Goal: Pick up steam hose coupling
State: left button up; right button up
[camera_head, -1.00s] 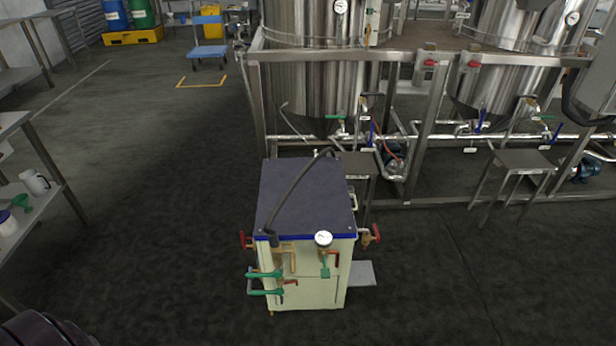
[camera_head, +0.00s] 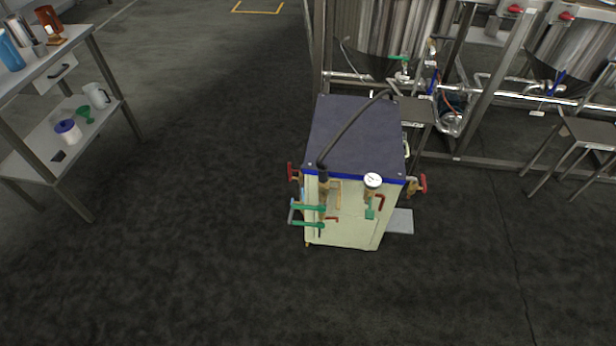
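A black steam hose (camera_head: 354,126) lies across the dark blue top of a cream boiler cabinet (camera_head: 341,228). Its near end reaches the cabinet's front top edge, and its far end reaches the back right corner. The hose coupling is too small to make out clearly, and I cannot tell which end bears it. The cabinet's front has a round gauge (camera_head: 372,181), green-handled valves (camera_head: 308,207) and a red handle (camera_head: 423,183) at its right side. Neither of my grippers is in view.
A steel bench (camera_head: 88,62) with jugs and cups stands at left, with a white pitcher (camera_head: 97,95) on its lower shelf. Steel tanks (camera_head: 383,36) in a frame stand behind the cabinet, and a small steel table (camera_head: 579,131) at right. The floor before the cabinet is clear.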

aim_at(323, 182)
jog(key=i+l+u, duration=0.55)
jog(key=u, duration=0.15)
jog(key=i+l+u, duration=0.35)
jog(key=k+l, duration=0.05)
jog(key=k, duration=0.05)
